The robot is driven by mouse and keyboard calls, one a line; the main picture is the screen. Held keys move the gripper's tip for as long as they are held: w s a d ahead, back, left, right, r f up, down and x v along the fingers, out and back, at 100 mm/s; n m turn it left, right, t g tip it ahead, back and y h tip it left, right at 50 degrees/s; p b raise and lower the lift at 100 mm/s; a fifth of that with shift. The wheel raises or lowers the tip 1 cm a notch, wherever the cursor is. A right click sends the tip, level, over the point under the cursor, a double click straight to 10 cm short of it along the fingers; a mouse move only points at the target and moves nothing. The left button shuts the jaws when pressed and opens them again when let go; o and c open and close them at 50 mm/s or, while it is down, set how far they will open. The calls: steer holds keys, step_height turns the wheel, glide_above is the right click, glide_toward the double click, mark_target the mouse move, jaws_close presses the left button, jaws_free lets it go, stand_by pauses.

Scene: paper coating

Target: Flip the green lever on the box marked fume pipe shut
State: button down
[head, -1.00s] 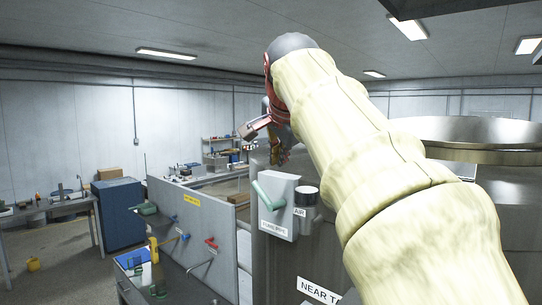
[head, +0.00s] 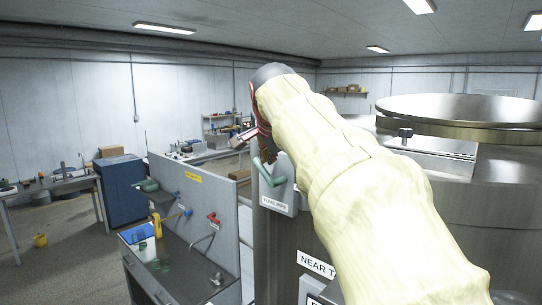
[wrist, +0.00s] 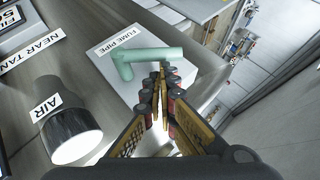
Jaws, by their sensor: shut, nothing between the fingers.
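The fume pipe box (wrist: 172,85) is pale grey and carries a FUME PIPE label (wrist: 122,40). Its green lever (wrist: 150,56) is an L-shaped handle; in the wrist view its long arm points right across the box face. In the head view the lever (head: 267,175) slants up to the left from its pivot, on the box (head: 291,199) fixed to the grey tank. My gripper (wrist: 162,84) is shut and empty. Its fingertips are right by the lever's free end; I cannot tell if they touch. In the head view my arm hides part of the box.
A dark AIR knob (wrist: 72,120) stands beside the box in the wrist view. The metal tank (head: 470,185) fills the right of the head view.

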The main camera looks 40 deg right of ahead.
steer(key=shift+w+r+p, duration=0.1)
steer(key=shift+w+p, duration=0.1)
steer(key=shift+p, duration=0.4)
steer(key=shift+w+g, duration=0.1)
steer(key=shift+g, duration=0.2)
